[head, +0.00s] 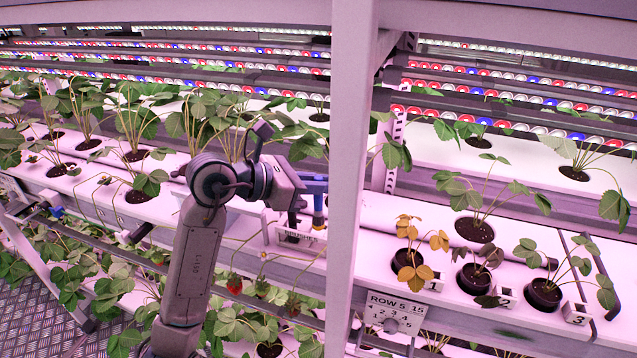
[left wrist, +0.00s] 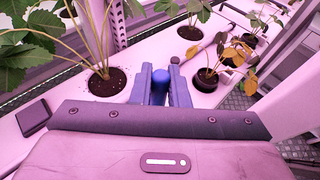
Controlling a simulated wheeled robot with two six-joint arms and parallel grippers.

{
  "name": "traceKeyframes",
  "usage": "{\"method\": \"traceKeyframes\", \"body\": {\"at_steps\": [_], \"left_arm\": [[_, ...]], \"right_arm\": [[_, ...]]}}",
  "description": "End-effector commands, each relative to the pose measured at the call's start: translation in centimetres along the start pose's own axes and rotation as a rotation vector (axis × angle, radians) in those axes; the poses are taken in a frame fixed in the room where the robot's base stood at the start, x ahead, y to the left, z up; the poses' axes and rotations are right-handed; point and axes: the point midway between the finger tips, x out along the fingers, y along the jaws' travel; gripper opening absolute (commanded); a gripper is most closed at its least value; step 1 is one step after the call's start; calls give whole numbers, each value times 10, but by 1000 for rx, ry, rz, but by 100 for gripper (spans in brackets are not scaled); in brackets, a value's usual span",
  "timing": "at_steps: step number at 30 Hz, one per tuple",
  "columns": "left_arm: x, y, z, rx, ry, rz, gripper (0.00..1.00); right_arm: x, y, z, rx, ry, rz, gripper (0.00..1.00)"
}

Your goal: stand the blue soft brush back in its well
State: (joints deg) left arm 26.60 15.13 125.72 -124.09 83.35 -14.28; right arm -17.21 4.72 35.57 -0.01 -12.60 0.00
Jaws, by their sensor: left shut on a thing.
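My left gripper (head: 316,186) reaches in from the left over the front of the white shelf, beside the upright post. It is shut on the blue soft brush (head: 318,204), which hangs roughly upright with a small yellowish part near its lower end. In the left wrist view the blue brush (left wrist: 161,86) sits between the two blue-grey fingers of the gripper (left wrist: 163,76). A pale labelled holder (head: 300,238) lies just below the brush. Its well openings are too small and covered to make out, and I cannot tell whether the brush tip touches it. My right gripper is not in view.
A broad pale post (head: 346,180) stands close to the right of the brush. Potted strawberry plants line the shelf, including a yellowed one (head: 410,262) at right. In the left wrist view a plant hole (left wrist: 108,85) is left of the fingers and a dark pot (left wrist: 206,80) right.

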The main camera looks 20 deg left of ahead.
Motion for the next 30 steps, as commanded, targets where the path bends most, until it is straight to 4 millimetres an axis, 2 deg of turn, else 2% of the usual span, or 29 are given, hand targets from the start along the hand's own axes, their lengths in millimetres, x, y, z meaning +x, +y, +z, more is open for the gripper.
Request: {"method": "traceKeyframes", "body": {"at_steps": [9, 30], "left_arm": [[0, 0, 0, 0, 0, 0, 0], [1, 0, -3, 0, 0, 0, 0]], "right_arm": [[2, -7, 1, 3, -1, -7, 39], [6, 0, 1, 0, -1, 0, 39]]}}
